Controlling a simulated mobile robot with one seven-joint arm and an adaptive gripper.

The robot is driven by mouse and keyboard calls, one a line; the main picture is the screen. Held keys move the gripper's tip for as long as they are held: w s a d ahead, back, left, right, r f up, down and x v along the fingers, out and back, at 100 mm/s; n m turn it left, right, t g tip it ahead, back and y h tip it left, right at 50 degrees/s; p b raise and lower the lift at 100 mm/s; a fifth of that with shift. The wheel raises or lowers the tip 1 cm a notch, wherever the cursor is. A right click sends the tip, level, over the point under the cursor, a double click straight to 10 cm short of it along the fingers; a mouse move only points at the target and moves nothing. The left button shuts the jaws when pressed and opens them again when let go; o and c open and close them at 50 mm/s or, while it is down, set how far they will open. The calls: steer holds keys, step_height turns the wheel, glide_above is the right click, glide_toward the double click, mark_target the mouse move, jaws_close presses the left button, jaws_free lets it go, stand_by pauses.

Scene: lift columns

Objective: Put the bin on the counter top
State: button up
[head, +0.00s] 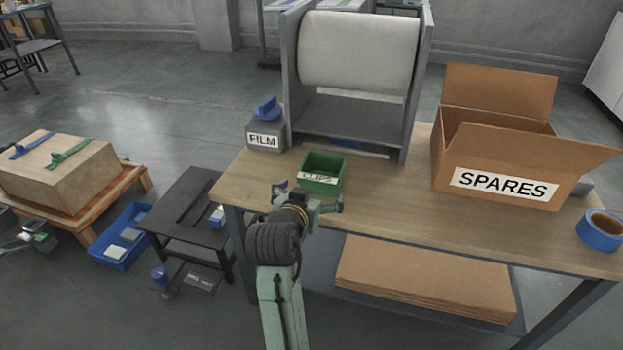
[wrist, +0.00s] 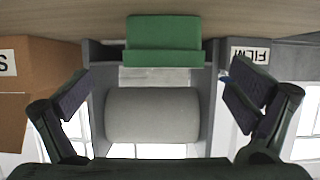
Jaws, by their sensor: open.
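A small green bin (head: 322,173) with a white label reading CLIPS stands upright on the wooden counter top (head: 405,213), near its left front part. My gripper (head: 308,196) is open and empty in front of the bin, apart from it as far as I can tell. In the wrist view, which is upside down, the green bin (wrist: 163,40) is centred ahead, beyond the two spread fingers of my gripper (wrist: 160,78). Nothing is between the fingers. The bin's inside is mostly dark in the head view.
A FILM box (head: 264,138) and a roll stand (head: 355,95) are behind the bin. An open SPARES carton (head: 503,183) and blue tape (head: 601,230) are to the right. A low black table (head: 187,212) and a blue tray (head: 121,240) are on the floor at left.

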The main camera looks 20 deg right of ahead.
mark_target(318, 186)
steer(key=x, duration=0.4)
steer(key=shift+w+d+f, duration=0.1)
steer(key=shift+w+d, duration=0.15)
steer(key=shift+w, duration=0.05)
steer(key=shift+p+x, duration=0.5)
steer(key=shift+x, duration=2.3)
steer(key=shift+w+a, duration=0.1)
steer(key=shift+a, duration=0.15)
steer(key=c, duration=1.5)
